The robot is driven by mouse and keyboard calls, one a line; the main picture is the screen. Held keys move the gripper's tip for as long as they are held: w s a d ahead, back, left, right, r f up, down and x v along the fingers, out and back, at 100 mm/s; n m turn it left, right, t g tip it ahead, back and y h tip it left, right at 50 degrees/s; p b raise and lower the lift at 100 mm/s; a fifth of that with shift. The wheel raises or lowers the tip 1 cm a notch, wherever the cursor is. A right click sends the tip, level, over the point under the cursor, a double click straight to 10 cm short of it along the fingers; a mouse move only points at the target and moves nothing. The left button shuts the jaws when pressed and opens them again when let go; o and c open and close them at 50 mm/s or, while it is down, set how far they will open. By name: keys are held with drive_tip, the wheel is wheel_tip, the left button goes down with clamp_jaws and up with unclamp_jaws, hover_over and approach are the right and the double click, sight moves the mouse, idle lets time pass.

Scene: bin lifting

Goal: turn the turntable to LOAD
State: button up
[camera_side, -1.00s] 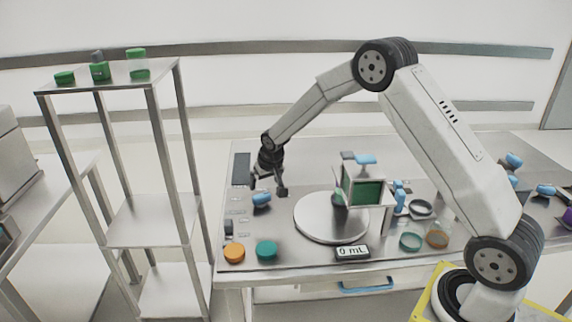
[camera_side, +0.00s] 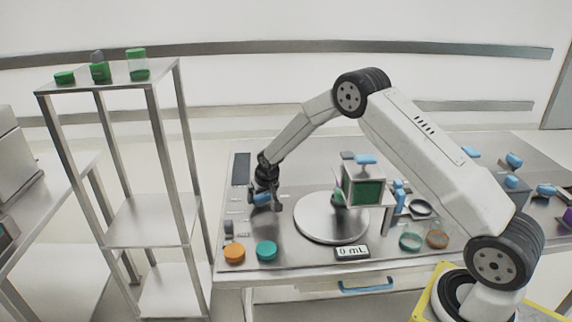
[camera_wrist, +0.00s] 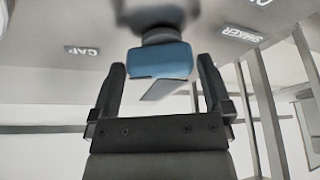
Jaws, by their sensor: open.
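The turntable (camera_side: 318,222) is a round metallic disc in the middle of the bench in the side view. A blue-handled control (camera_side: 260,199) sits to its left, near the bench's left end. My gripper (camera_side: 265,205) is low over this control, pointing down. In the wrist view, the blue handle (camera_wrist: 160,60) lies between the two spread fingers of my gripper (camera_wrist: 161,68), with gaps on both sides. A grey pointed piece sticks out from the handle. No LOAD mark is readable in these frames.
A stand with a dark green panel (camera_side: 368,192) rises at the turntable's right edge. Orange (camera_side: 234,253) and teal (camera_side: 266,251) lids lie at the front left. A "0 mL" display (camera_side: 351,252) is at the front edge. The wrist view shows "CAP" and "SHAKER" labels.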

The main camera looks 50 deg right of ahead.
drive_tip(key=shift+f, duration=0.2)
drive_tip(key=shift+c, duration=0.2)
drive_tip(key=c, duration=0.9)
drive_tip(key=shift+w+n+y, duration=0.1)
drive_tip(key=shift+n+y, duration=0.2)
drive_tip(key=shift+n, duration=0.5)
drive_tip(key=shift+d+n+y, duration=0.15)
drive_tip(key=shift+n+y, duration=0.65)
drive_tip(key=shift+n, duration=1.2)
drive_tip(key=shift+o, duration=0.2)
drive_tip(key=shift+w+n+g+y, duration=0.15)
drive_tip(key=shift+n+y, duration=0.35)
drive_tip(key=shift+n, duration=0.75)
drive_tip(key=shift+s+n+g+y, duration=0.15)
drive_tip(key=shift+n+y, duration=0.35)
drive_tip(key=shift+n, duration=0.75)
drive_tip(key=shift+w, duration=0.1)
